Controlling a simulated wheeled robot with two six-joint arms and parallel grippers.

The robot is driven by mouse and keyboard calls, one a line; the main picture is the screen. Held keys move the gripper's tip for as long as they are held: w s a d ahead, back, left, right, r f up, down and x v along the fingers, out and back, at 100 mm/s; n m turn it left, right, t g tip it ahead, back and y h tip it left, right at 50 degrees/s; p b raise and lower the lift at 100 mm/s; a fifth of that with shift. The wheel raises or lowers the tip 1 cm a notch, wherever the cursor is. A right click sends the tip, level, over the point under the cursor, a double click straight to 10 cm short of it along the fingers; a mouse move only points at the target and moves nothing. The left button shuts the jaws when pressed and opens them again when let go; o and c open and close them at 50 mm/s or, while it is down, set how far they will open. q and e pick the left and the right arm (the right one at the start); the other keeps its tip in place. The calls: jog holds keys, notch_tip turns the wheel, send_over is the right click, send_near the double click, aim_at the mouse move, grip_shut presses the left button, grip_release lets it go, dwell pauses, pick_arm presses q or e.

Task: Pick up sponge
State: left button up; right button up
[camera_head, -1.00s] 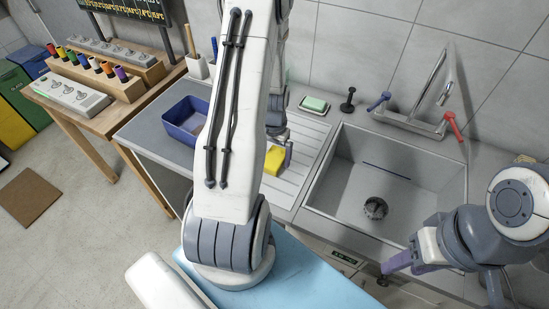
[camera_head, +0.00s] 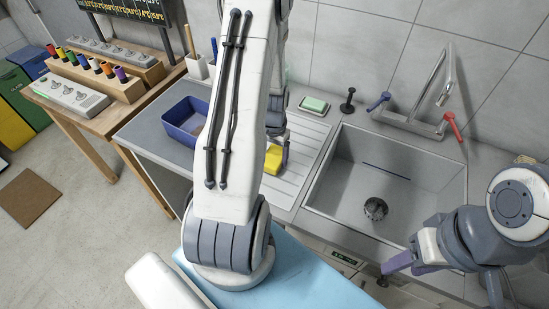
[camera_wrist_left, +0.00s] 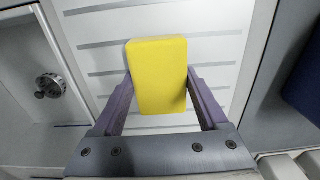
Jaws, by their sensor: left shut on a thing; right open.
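The yellow sponge (camera_head: 274,160) is over the ribbed drainboard, left of the sink, partly hidden by my left arm in the head view. In the left wrist view the sponge (camera_wrist_left: 158,75) sits between the two purple fingers of my left gripper (camera_wrist_left: 160,98), which is shut on it. I cannot tell whether the sponge is clear of the drainboard. In the head view my left gripper (camera_head: 279,140) is mostly hidden by its arm. My right gripper (camera_head: 395,267) is at the right, in front of the sink's front edge, open and apart from the sponge.
The sink (camera_head: 402,205) with its drain lies right of the drainboard (camera_head: 304,150). A tap (camera_head: 430,125) with blue and red handles stands behind it. A green soap bar (camera_head: 314,104) and a black stopper (camera_head: 348,100) are at the back. A blue bin (camera_head: 183,121) stands left.

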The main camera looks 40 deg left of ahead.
aim_at(276, 158)
pick_arm(q)
jog(key=r, duration=0.2)
jog(key=d+r+b, duration=0.1)
jog(key=shift+s+r, duration=0.15)
jog(key=shift+r, duration=0.25)
jog(key=s+d+r+b, duration=0.1)
jog(key=s+d+r, duration=0.2)
jog(key=d+r, duration=0.3)
jog(key=d, duration=0.4)
jog(key=shift+s+r+b, duration=0.15)
jog(key=shift+r+b, duration=0.05)
jog(key=shift+b, duration=0.2)
